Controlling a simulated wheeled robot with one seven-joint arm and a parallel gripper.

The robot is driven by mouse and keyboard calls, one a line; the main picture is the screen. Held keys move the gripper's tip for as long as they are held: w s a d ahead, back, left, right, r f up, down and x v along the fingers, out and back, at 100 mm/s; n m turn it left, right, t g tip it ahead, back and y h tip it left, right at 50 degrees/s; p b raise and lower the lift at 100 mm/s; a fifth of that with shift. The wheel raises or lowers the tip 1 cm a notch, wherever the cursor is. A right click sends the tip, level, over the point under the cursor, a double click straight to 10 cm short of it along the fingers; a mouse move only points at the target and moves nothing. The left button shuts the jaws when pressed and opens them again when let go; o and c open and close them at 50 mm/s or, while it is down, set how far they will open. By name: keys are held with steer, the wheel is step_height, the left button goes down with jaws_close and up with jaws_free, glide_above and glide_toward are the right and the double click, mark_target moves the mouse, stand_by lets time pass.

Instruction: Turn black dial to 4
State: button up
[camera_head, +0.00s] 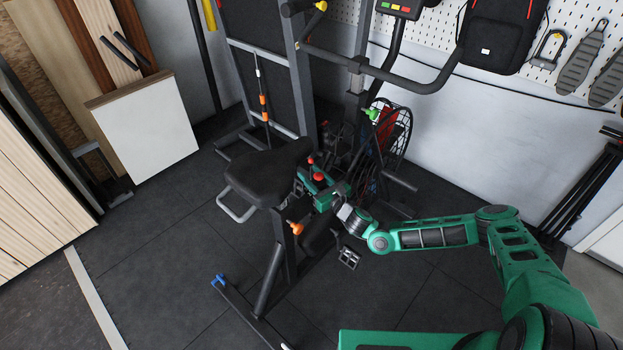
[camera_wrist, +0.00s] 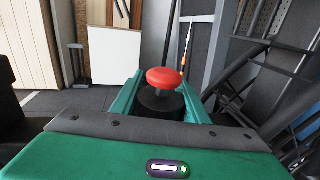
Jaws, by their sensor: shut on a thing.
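In the wrist view, a black round dial (camera_wrist: 160,104) lies between the two green fingers of my gripper (camera_wrist: 161,92). A red mushroom-shaped knob (camera_wrist: 166,77) on a short stem rises just above the dial. My gripper is shut on the dial's sides. In the head view, my gripper (camera_head: 317,187) is at the exercise bike, just right of its black seat (camera_head: 268,172), with a red knob (camera_head: 318,176) showing there. The dial itself cannot be made out in the head view. No number or pointer on the dial is readable.
The bike's frame (camera_head: 272,275) and handlebar (camera_head: 395,78) stand close around my arm. An orange knob (camera_head: 296,228) sits below the seat. A white panel (camera_head: 150,130) leans at the back left. Dark floor (camera_head: 170,270) is clear at the lower left.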

steer(key=shift+w+d+m+t+h, duration=0.15)
steer(key=shift+d+m+t+h, duration=0.1)
steer(key=shift+m+t+h, duration=0.7)
steer(key=shift+w+d+m+t+h, duration=0.2)
steer(key=shift+m+h, duration=0.45)
steer(key=shift+h, duration=0.75)
steer(key=shift+w+d+m+t+h, duration=0.1)
steer(key=shift+d+m+t+h, duration=0.15)
steer(key=shift+m+t+h, duration=0.7)
steer(key=shift+w+d+h, duration=0.1)
steer(key=shift+d+h, duration=0.05)
steer(key=shift+h, duration=0.35)
steer(key=o, duration=1)
steer(key=shift+o, duration=0.3)
